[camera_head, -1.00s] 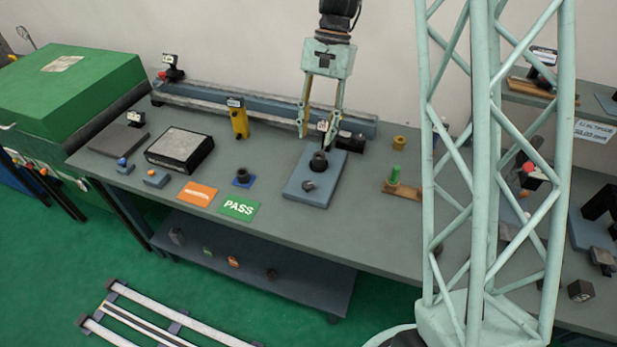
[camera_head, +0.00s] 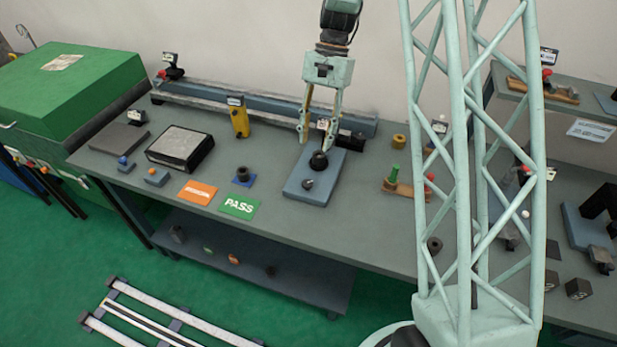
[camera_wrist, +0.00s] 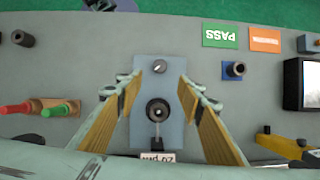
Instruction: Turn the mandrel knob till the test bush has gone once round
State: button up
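A blue-grey base plate (camera_head: 300,194) lies on the bench. On it stands a dark round-topped piece (camera_head: 318,160), also seen from above in the wrist view (camera_wrist: 158,109) as a dark ring with a bright centre. Nearer the plate's front edge sits a small round grey part with a slot or pointer (camera_head: 307,184), also in the wrist view (camera_wrist: 160,66). I cannot tell for certain which is the mandrel knob and which the test bush. My gripper (camera_head: 319,141) points down over the dark piece, fingers apart on either side with visible gaps. Nothing is held.
A small label (camera_wrist: 157,157) stands behind the dark piece. A long grey rail (camera_head: 260,107) runs along the back. A yellow tool (camera_head: 238,118) stands left; a wooden stand with green and red pegs (camera_head: 405,188) is right. PASS (camera_head: 239,206) and orange (camera_head: 197,192) cards lie front left.

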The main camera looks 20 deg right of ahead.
aim_at(307, 182)
jog(key=shift+x, duration=6.8)
jog(key=c, duration=0.9)
jog(key=shift+o, duration=0.2)
jog(key=shift+n, duration=0.4)
jog(key=n+h, duration=0.1)
jog(key=n, duration=0.2)
jog(key=n+g+h, duration=0.1)
jog(key=n, duration=0.2)
jog(key=shift+w+a+b, duration=0.15)
jog(key=shift+a+b, duration=0.05)
jog(key=shift+b, duration=0.2)
jog(key=n+h, duration=0.2)
jog(key=n, duration=0.2)
jog(key=shift+a+b, duration=0.2)
jog(key=shift+b, duration=0.1)
jog(key=shift+n+h, duration=0.6)
jog(key=shift+n, duration=0.9)
